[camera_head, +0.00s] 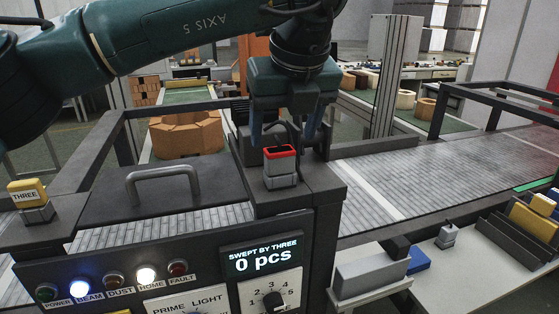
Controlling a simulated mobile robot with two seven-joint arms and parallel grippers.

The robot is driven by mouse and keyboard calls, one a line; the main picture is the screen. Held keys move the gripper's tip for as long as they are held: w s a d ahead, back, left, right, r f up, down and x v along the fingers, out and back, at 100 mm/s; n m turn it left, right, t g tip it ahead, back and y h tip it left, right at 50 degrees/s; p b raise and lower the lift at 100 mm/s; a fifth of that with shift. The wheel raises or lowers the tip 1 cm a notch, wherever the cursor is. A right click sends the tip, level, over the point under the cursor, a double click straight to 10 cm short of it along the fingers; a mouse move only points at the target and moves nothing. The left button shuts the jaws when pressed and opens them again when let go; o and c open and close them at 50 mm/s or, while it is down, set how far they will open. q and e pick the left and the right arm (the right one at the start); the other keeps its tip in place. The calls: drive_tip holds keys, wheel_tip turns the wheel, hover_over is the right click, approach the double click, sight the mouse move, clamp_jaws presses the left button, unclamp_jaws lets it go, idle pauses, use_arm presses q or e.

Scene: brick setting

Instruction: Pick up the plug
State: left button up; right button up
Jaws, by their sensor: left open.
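My left gripper (284,130) comes down from the top centre on a dark green arm. Its two blue fingers are apart, pointing down. A small red-edged block with a dark face (280,157), which looks like the plug, sits on a grey metal base on the machine's dark top. It is just below and in front of the fingers in the picture; a dark curved cable shows between them. I cannot tell whether the fingers touch anything. A yellow block labelled THREE (28,193) sits on a similar grey base at the far left. My right gripper is not in view.
A dark cover with a metal handle (163,183) lies left of the red-edged block. The front panel (150,294) has lamps, a dial and a display reading 0 pcs. A grey conveyor (420,175) runs right. A ring of bricks (186,135) stands behind.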

sight(280, 150)
use_arm(q)
drive_tip(key=x, duration=0.3)
drive_tip(key=p+x, duration=0.1)
drive_tip(key=x, duration=0.1)
drive_tip(key=shift+s+a+f, duration=0.1)
drive_tip(key=shift+s+f, duration=0.1)
drive_tip(key=shift+s, duration=0.15)
drive_tip(key=c, duration=1.2)
